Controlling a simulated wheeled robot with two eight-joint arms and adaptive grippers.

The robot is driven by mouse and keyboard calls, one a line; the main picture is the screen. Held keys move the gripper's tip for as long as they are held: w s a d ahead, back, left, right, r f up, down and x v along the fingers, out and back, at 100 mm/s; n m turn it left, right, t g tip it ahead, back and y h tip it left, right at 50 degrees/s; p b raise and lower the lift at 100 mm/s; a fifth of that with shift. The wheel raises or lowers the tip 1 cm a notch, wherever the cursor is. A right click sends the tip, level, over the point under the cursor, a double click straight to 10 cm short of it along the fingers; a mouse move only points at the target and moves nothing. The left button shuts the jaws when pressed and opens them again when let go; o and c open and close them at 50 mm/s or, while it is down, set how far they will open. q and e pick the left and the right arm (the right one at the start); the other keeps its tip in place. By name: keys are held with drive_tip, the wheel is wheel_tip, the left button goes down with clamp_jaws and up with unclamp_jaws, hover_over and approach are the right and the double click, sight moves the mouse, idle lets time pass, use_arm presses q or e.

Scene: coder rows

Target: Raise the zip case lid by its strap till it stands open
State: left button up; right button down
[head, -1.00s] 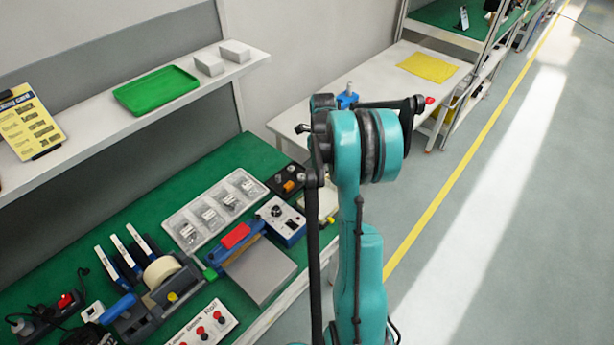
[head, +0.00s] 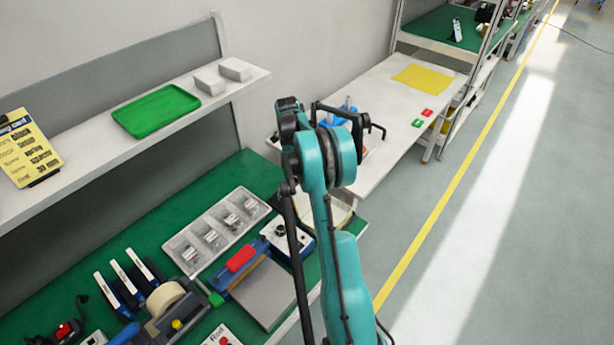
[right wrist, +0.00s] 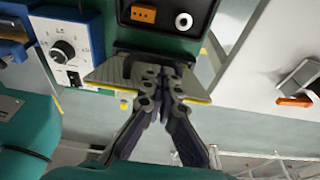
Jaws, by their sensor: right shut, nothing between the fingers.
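I cannot make out a zip case, lid or strap for certain in either view. A cream flat piece (head: 340,214) lies at the right end of the green bench, partly hidden by my arm. In the right wrist view a cream piece with a yellow edge (right wrist: 112,76) shows on both sides of my fingers; I cannot tell if it is the case. My right gripper (right wrist: 160,72) is shut and empty in front of it. Whether they touch is unclear. In the head view my own arm hides this gripper's fingers. My left gripper is not in view.
A blue-and-white dial box (head: 288,236) and a black tray (right wrist: 185,42) with an orange block stand close by. A clear-compartment tray (head: 190,252) and a grey plate (head: 272,297) lie left. A white table (head: 385,135) stands beyond, with a yellow mat (head: 424,78).

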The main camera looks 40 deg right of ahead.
drive_tip(key=shift+w+f+g, duration=0.2)
drive_tip(key=shift+w+g, duration=0.1)
drive_tip(key=shift+w, duration=0.05)
drive_tip(key=shift+r, duration=0.15)
idle(0.3)
drive_tip(key=shift+r+p, duration=0.45)
drive_tip(key=shift+r, duration=0.25)
drive_tip(key=v, duration=1.2)
drive_tip(key=shift+a, duration=0.1)
